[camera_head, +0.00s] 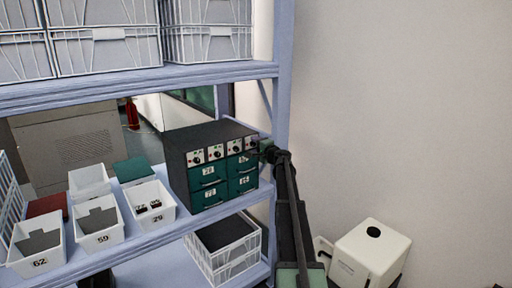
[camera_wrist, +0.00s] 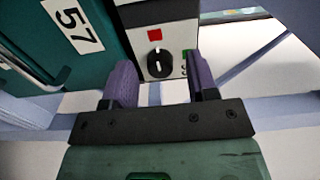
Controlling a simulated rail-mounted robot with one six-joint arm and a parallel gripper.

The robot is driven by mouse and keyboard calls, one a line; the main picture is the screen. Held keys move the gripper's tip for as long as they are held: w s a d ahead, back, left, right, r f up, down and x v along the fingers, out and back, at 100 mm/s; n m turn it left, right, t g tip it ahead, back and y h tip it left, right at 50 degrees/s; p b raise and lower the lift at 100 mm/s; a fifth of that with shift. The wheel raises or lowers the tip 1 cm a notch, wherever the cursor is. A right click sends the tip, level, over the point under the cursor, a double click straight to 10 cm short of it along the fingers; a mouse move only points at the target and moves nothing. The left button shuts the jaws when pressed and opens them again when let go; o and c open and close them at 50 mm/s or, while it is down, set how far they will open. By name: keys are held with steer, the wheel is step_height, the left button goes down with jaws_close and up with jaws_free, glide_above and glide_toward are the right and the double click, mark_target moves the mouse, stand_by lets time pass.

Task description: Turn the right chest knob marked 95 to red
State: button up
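The dark chest (camera_head: 205,140) with green drawers stands on the shelf, a row of knob panels along its top front. My gripper (camera_head: 266,150) is at the chest's right end, by the rightmost knob panel (camera_head: 250,143). In the wrist view a black round knob (camera_wrist: 159,64) on a white panel shows between the two purple fingers of my gripper (camera_wrist: 161,85). The fingers are open, one each side of the knob in the picture; contact cannot be told. A red square (camera_wrist: 155,35) is above the knob. A green mark right of it is partly hidden by the right finger. No 95 is readable.
A green drawer labelled 57 (camera_wrist: 78,27) is left of the knob in the wrist view. White bins (camera_head: 98,222) stand on the shelf left of the chest. A shelf post (camera_head: 283,90) rises close to my arm. A white machine (camera_head: 370,255) is at lower right.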

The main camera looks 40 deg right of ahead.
steer(key=s, duration=1)
steer(key=shift+s, duration=0.4)
steer(key=shift+a, duration=0.1)
